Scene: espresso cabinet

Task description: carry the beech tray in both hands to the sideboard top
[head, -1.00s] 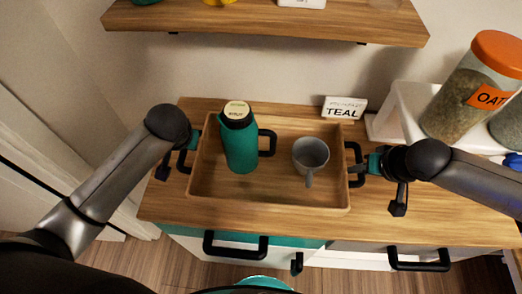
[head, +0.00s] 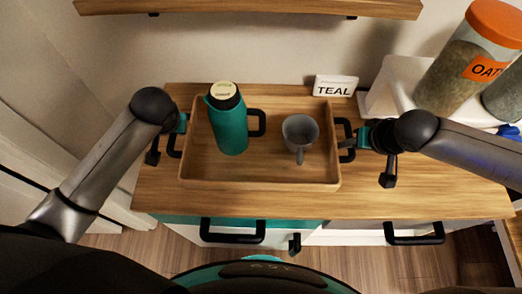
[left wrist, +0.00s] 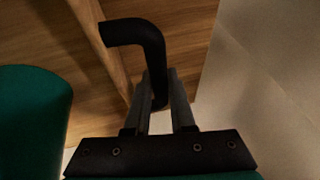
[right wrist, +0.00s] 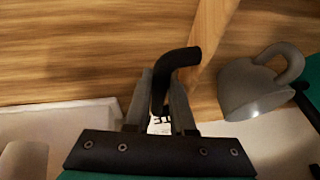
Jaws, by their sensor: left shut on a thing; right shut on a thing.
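The beech tray (head: 260,186) is at the wooden sideboard top (head: 400,198) and looks level; I cannot tell whether it touches the top. A teal flask (head: 231,128) with a dark lid stands upright in its left half. A grey mug (head: 300,132) stands in its right half. My left gripper (head: 178,134) is at the tray's left side, and the left wrist view shows its fingers (left wrist: 160,95) shut on the black handle (left wrist: 150,40). My right gripper (head: 355,140) is at the right side, its fingers (right wrist: 160,98) shut on the other black handle (right wrist: 180,58).
A white card reading TEAL (head: 336,85) stands behind the tray. A jar with an orange lid (head: 468,65) stands on a white riser (head: 385,88) at the back right. A wooden shelf (head: 250,8) hangs above. Bare top lies right of the tray.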

